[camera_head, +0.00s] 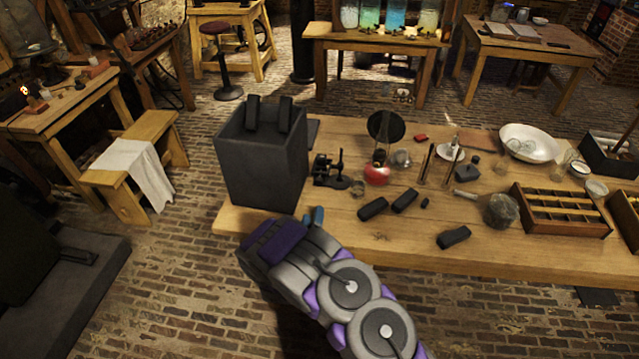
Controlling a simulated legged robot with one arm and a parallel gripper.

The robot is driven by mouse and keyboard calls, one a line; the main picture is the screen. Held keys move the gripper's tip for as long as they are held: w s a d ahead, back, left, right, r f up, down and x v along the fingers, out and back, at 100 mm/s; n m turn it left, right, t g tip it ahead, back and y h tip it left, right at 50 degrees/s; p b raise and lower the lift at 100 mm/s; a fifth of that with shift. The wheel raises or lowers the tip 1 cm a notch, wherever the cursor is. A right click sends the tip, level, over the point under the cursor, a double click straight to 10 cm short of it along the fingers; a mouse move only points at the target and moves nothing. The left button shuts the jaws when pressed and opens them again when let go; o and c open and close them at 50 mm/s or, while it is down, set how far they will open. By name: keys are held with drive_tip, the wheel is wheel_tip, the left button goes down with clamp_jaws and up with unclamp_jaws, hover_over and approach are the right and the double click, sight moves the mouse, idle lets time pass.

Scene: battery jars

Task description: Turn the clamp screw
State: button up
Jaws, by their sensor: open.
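A small black metal device (329,171) stands on the wooden table, just right of the large dark grey box. It looks like the clamp, but its screw is too small to make out. My gripper (313,216) is at the front edge of the table, below and slightly left of the device and apart from it. Only a bluish tip shows beyond the purple and grey arm. The jaws are open, and nothing shows in them; most of the gripper is hidden by my arm.
The large dark box (262,165) stands close on the left with two dark blocks upright at its top. A red-topped item (377,174), a round black disc (386,126), several dark blocks and a divided wooden tray (515,224) lie right. The front-left table edge is fairly clear.

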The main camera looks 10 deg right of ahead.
sight(317, 184)
drive_tip(key=shift+w+a+f, duration=0.15)
drive_tip(key=shift+a+f, duration=0.05)
drive_tip(key=shift+a, duration=0.1)
drive_tip(key=shift+w, duration=0.35)
drive_tip(key=x, duration=0.3)
drive_tip(key=b+x, duration=0.1)
drive_tip(key=x, duration=0.3)
drive_tip(key=b+x, duration=0.1)
drive_tip(key=x, duration=0.3)
drive_tip(key=shift+d+f, duration=0.1)
drive_tip(key=shift+d, duration=0.3)
drive_tip(key=w+b, duration=0.1)
drive_tip(key=w, duration=0.3)
drive_tip(key=shift+w+d, duration=0.1)
drive_tip(key=shift+w, duration=0.15)
drive_tip(key=shift+w+d, duration=0.25)
drive_tip(key=shift+d, duration=0.25)
drive_tip(key=shift+c, duration=0.2)
drive_tip(key=shift+a, duration=0.25)
drive_tip(key=c, duration=1)
drive_tip(key=shift+d, duration=0.1)
